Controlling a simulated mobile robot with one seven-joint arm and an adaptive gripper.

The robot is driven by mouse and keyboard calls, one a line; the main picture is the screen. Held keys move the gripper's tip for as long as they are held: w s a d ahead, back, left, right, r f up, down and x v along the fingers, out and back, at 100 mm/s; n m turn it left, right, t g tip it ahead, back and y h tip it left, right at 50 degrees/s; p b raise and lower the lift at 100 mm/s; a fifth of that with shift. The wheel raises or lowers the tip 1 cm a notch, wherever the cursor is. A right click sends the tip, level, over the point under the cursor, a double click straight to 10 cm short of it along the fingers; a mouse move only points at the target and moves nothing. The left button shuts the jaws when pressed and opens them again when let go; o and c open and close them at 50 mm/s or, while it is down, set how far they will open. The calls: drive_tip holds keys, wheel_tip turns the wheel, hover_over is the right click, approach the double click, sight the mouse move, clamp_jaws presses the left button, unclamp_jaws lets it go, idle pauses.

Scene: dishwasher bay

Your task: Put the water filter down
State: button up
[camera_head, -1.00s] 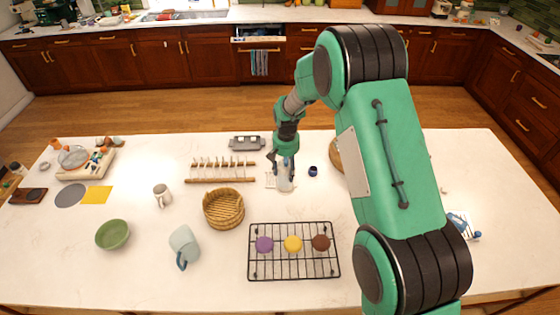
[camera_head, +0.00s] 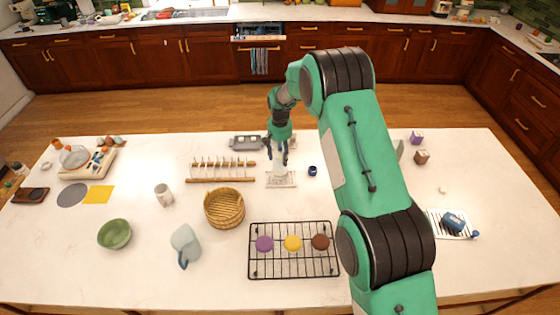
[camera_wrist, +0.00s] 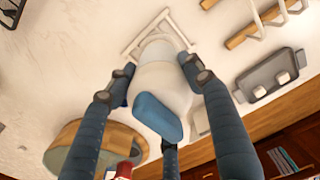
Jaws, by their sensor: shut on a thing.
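The water filter, a white rounded body (camera_head: 279,170) with a blue end, is in my gripper (camera_head: 278,156). In the wrist view the white body (camera_wrist: 163,78) and blue end (camera_wrist: 158,116) lie between my blue-grey fingers, which are shut on it. A small white slatted rack (camera_head: 282,183) lies on the counter directly below or behind the filter. Part of its frame shows beyond the filter in the wrist view (camera_wrist: 140,42). I cannot tell whether the filter touches the rack.
A wooden peg rack (camera_head: 222,179) and grey tray (camera_head: 247,142) stand left and behind. A small dark-blue cup (camera_head: 312,171) is close on the right. A wicker basket (camera_head: 224,222) and black wire rack (camera_head: 270,270) with coloured discs are nearer. Counter between them is bare.

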sight(280, 144)
drive_tip(key=shift+f+p, duration=0.45)
drive_tip(key=shift+f, duration=1.25)
drive_tip(key=shift+f, duration=0.15)
drive_tip(key=o, duration=1.5)
drive_tip(key=shift+o, duration=0.2)
wheel_tip(280, 144, up, 12)
drive_tip(key=shift+r+b, duration=0.1)
drive_tip(key=shift+b, duration=0.9)
